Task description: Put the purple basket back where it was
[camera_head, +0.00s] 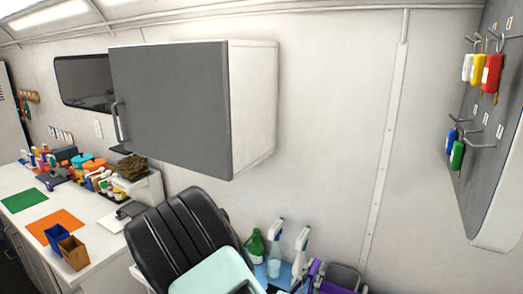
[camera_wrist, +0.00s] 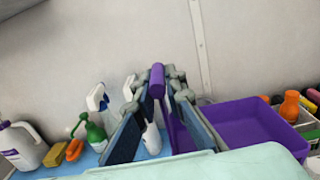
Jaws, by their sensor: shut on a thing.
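The purple basket (camera_wrist: 252,122) is in the right half of the wrist view, an open tray-like bin with its inside showing. A purple bar (camera_wrist: 157,80), seemingly its handle, stands between the fingers of my gripper (camera_wrist: 158,100). My gripper is shut on it, with the basket to the right of the fingers. A pale green surface in front hides the basket's lower part. In the head view only a purple piece (camera_head: 312,274) shows at the bottom edge, and most of the basket is out of frame. Whether the basket touches the surface below is hidden.
A blue surface (camera_wrist: 62,168) holds white spray bottles (camera_wrist: 97,100), a green bottle (camera_wrist: 95,135), an orange-yellow brush-like thing (camera_wrist: 74,150) and a white jug (camera_wrist: 20,145). A container with an orange bottle (camera_wrist: 290,105) stands right. A wall cabinet (camera_head: 172,105) juts out above left.

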